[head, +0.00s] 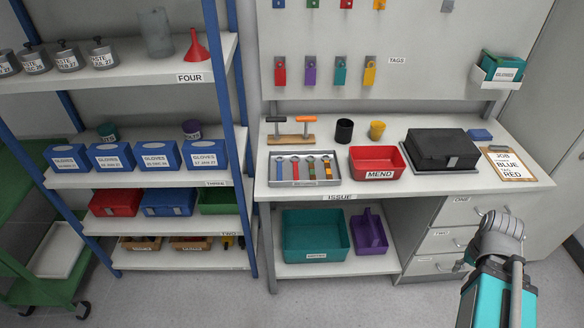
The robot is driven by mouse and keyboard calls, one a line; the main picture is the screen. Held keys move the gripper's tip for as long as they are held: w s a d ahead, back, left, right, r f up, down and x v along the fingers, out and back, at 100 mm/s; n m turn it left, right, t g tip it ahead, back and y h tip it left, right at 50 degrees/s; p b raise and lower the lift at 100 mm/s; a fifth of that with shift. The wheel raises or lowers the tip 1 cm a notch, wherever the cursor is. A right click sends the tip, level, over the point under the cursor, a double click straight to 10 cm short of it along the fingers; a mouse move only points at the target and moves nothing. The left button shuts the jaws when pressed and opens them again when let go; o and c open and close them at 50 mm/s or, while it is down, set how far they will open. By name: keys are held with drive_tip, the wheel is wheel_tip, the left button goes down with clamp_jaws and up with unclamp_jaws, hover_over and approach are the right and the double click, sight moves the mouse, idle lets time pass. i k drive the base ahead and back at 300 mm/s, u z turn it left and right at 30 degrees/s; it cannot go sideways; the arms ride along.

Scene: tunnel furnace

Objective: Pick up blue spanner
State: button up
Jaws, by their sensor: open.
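A grey tray (339,181) lies on the bench with several spanners side by side in it. The leftmost spanner (281,169) seems to carry a blue mark, but the colours are small and hard to tell at this distance. Other spanners in the tray show red, green and orange marks. My arm shows at the lower right with a teal link and a grey rounded part, well apart from the tray. I cannot make out any gripper fingers in this view.
A red MEND bin (378,174) stands right of the spanner tray. Behind the tray is a wooden rack (291,139) with black and orange handles. A black case (440,148) and a clipboard (510,164) lie further right. Shelves (150,179) with boxes stand left.

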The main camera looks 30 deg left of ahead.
sight(279, 173)
drive_tip(key=z, duration=0.25)
drive_tip(key=k, duration=0.95)
drive_tip(key=u, duration=1.3)
drive_tip(key=i, duration=0.9)
drive_tip(key=u, duration=0.1)
